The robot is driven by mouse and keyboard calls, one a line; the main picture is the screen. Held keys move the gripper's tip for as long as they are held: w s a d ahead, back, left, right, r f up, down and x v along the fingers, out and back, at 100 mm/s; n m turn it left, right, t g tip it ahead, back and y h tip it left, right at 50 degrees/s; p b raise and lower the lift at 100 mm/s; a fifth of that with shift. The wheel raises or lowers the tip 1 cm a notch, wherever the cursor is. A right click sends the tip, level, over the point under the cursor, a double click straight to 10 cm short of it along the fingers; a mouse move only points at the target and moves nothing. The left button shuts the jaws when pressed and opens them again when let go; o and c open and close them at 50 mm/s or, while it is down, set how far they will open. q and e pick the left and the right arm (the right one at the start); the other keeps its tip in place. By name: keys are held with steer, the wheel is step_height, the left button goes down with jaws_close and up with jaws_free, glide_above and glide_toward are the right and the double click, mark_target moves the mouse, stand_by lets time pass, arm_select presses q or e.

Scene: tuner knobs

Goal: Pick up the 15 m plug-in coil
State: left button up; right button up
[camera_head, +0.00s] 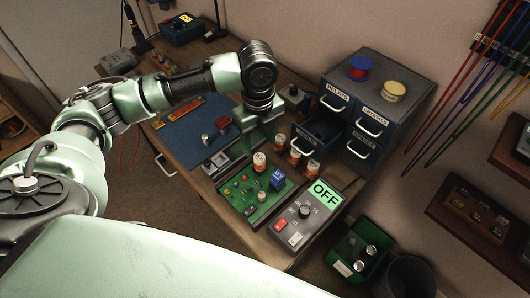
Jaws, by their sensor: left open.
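Several small cream-and-orange cylinders that look like plug-in coils stand near the dark drawer cabinet: one coil (280,142) nearest my gripper, a second coil (295,157), and a third coil (310,170) to the right. Another such coil (259,162) stands at the back of the green circuit board (240,205). Their markings are too small to read, so I cannot tell which is the 15 m one. My left gripper (259,136) is open and points down above the bench, just behind and left of these coils. No coil shows between its fingers. My right gripper is out of view.
The drawer cabinet (378,88) has one drawer (321,130) pulled out close to the coils. A grey control box (308,212) with an "OFF" display sits at the bench's right front. A blue mat (190,140) lies left. A green bin (359,251) stands beyond the bench edge.

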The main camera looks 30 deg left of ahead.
mark_target(260, 158)
arm_select(q)
steer(key=f, duration=0.1)
steer(key=s+f, duration=0.1)
steer(key=shift+s+d+f+p, duration=0.1)
steer(key=shift+s+f+p, duration=0.15)
steer(key=shift+f+p, duration=0.15)
steer(key=f, duration=0.2)
steer(key=shift+w+d+f+p, duration=0.15)
steer(key=shift+w+f+p, duration=0.05)
steer(key=shift+f+p, duration=0.1)
steer(key=shift+f, duration=0.7)
jaws_close()
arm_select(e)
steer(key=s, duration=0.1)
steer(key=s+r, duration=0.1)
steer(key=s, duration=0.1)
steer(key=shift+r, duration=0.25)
